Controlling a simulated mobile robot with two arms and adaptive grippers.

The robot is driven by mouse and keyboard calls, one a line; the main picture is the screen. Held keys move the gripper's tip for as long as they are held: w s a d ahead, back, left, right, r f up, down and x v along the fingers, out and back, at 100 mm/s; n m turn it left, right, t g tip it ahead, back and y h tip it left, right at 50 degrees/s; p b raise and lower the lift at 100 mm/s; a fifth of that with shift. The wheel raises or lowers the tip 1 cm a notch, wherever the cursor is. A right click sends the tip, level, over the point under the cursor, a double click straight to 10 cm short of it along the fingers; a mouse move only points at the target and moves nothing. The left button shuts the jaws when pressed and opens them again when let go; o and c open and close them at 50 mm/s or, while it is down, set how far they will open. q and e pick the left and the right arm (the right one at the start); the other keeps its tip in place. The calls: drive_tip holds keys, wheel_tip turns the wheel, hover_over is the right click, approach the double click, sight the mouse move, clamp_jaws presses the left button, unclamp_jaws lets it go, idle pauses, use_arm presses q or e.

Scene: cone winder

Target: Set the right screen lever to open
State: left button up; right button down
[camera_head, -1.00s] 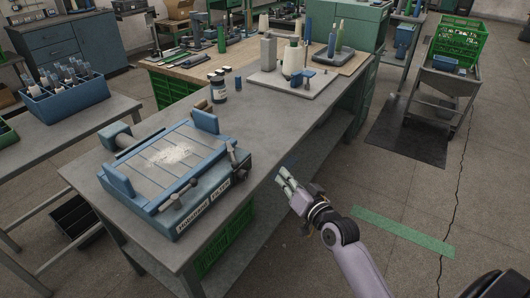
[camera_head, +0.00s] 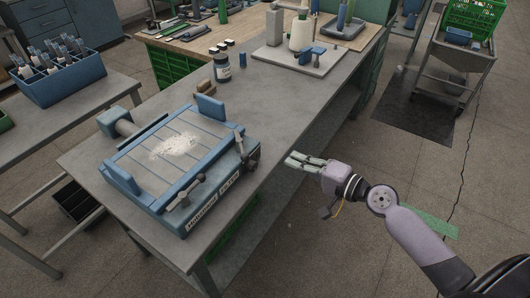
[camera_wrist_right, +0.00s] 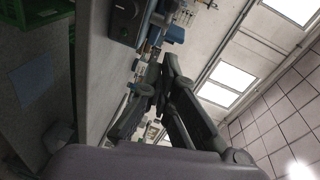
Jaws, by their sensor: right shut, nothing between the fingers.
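The blue-framed screen unit (camera_head: 128,182) sits on the near end of the grey workbench, with white powder (camera_head: 175,147) on its slatted top. A dark lever with a pale handle (camera_head: 184,191) is on its front side. Another dark lever (camera_head: 246,158) stands at its right corner, its handle pointing up. My right gripper (camera_head: 290,159) is to the right of that corner lever, beyond the bench edge and apart from it. It is shut and empty, fingers pointing left. Its dark fingers (camera_wrist_right: 167,65) also show closed in the right wrist view. My left gripper is out of view.
The grey workbench (camera_head: 285,100) is clear beyond the screen unit up to a jar (camera_head: 222,70) and a board with a cone (camera_head: 300,35). A blue rack of vials (camera_head: 58,85) stands on the left table. A trolley (camera_head: 445,75) is at upper right.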

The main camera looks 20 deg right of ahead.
sight(241, 147)
drive_tip(key=w+a+f+p, duration=0.1)
drive_tip(key=w+a+p, duration=0.2)
drive_tip(key=w+a, duration=0.3)
drive_tip(key=shift+a+f, duration=0.35)
drive_tip(key=shift+a, duration=0.1)
drive_tip(key=shift+a, duration=0.1)
